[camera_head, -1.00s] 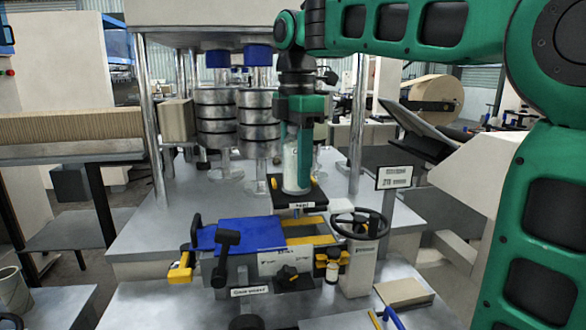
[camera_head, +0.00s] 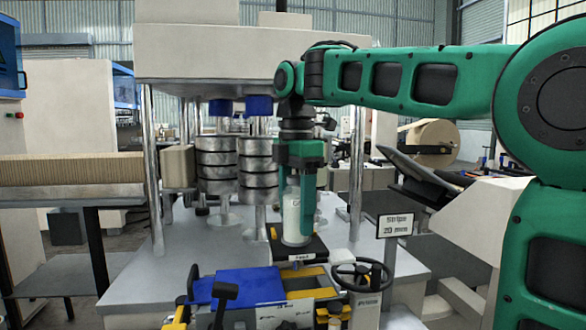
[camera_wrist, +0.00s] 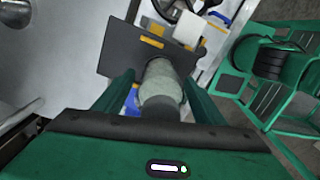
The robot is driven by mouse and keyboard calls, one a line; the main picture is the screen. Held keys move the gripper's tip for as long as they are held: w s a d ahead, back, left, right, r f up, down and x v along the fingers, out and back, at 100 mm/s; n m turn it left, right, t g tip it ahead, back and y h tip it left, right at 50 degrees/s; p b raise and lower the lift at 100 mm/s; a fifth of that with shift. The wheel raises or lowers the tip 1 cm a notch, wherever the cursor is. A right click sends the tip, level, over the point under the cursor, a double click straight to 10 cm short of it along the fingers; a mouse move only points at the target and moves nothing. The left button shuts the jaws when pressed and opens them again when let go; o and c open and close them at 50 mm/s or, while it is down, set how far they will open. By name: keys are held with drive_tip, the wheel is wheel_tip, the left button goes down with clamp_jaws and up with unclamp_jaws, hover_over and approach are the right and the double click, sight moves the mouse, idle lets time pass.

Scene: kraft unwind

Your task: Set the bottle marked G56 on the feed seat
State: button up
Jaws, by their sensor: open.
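A pale, whitish bottle (camera_head: 296,222) stands upright on a black plate (camera_head: 314,250) with a small label on its front edge, which seems to read "Feed". The marking on the bottle is too small to read. My gripper (camera_head: 302,188) is above and around the upper part of the bottle, fingers pointing down and open. In the wrist view the bottle (camera_wrist: 162,88) sits between my two fingers (camera_wrist: 160,95), its base on the black plate (camera_wrist: 122,48). One finger hides part of the bottle in the head view.
Stacked metal rolls (camera_head: 253,168) stand close to the left of my gripper. A handwheel (camera_head: 362,275) and a sign (camera_head: 395,225) reading "Stripe 29 mm" are at the right. A blue plate (camera_head: 238,285) lies in front. Chrome posts (camera_head: 356,180) flank the work area.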

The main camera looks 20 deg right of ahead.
sight(296, 176)
wheel_tip(296, 176, up, 11)
drive_tip(key=shift+f, duration=0.1)
idle(0.4)
drive_tip(key=s+d+f+m, duration=0.5)
drive_tip(key=d+f+m, duration=0.2)
drive_tip(key=f, duration=0.2)
drive_tip(key=s+d+f+m, duration=0.5)
drive_tip(key=d+f+m, duration=0.2)
drive_tip(key=f, duration=0.3)
drive_tip(key=s+d+f+m, duration=0.1)
drive_tip(key=s+f+m, duration=0.4)
drive_tip(key=s+f, duration=0.2)
drive_tip(key=s+d+f+m, duration=0.2)
drive_tip(key=s+f+m, duration=0.4)
drive_tip(key=s+f, duration=0.2)
wheel_tip(296, 176, down, 2)
drive_tip(key=shift+s+d+f, duration=0.15)
drive_tip(key=shift+s+d, duration=0.05)
drive_tip(key=shift+d, duration=0.05)
drive_tip(key=shift+w+f, duration=0.2)
drive_tip(key=shift+w, duration=0.4)
